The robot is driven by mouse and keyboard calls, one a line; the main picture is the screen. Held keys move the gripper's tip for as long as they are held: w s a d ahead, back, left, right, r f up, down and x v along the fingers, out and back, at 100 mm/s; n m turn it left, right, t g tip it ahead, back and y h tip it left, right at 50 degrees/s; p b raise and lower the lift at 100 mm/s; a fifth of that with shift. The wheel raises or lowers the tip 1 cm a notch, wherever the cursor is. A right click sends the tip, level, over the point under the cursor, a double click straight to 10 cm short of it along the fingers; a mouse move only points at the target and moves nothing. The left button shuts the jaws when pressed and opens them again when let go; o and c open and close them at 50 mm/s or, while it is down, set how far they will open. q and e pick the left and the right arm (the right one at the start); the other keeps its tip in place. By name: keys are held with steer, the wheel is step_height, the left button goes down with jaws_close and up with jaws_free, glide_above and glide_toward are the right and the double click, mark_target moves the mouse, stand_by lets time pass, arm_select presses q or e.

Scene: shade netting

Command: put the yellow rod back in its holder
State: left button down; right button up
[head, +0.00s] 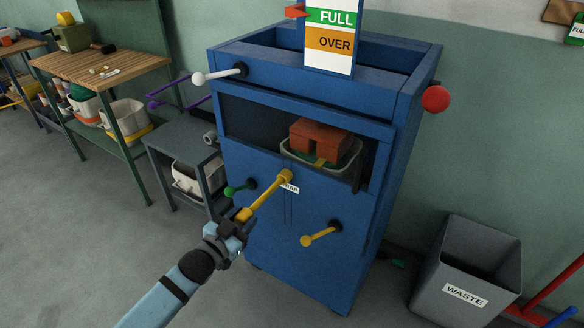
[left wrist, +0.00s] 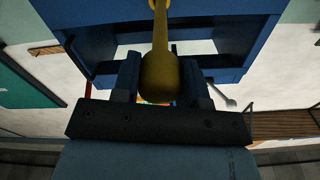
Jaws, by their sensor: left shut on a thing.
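A yellow rod (head: 266,195) is held in my left gripper (head: 238,219) by its near end. It points up and right toward the front of the blue cabinet (head: 285,235). Its wider far end is in front of a white label, partly covering it; I cannot tell whether it touches the cabinet. In the left wrist view, the rod's thick rounded end (left wrist: 160,75) is between the fingers (left wrist: 160,85). Another yellow rod with a knob (head: 319,236) sticks out of a black socket lower right on the cabinet. I cannot tell which part is the holder. My right gripper is not in view.
A white-knobbed lever (head: 218,74), a green-knobbed lever (head: 240,188) and a red ball (head: 436,98) stick out from the cabinet. A tray with a red-brown block (head: 320,137) sits in its opening. A grey waste bin (head: 466,270) stands right; a grey stand (head: 180,150) stands left.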

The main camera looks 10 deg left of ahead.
arm_select(q)
steer(key=shift+p+v, duration=0.85)
steer(key=shift+v, duration=1.15)
steer(key=p+v, duration=0.3)
steer(key=v, duration=0.5)
steer(key=shift+s, duration=0.15)
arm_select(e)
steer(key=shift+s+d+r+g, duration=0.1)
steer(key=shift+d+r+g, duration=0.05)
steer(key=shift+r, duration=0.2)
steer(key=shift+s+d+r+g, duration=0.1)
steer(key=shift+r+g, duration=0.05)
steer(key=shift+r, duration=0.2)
arm_select(q)
steer(key=shift+a, duration=0.1)
steer(key=p+v, duration=0.2)
steer(key=v, duration=0.2)
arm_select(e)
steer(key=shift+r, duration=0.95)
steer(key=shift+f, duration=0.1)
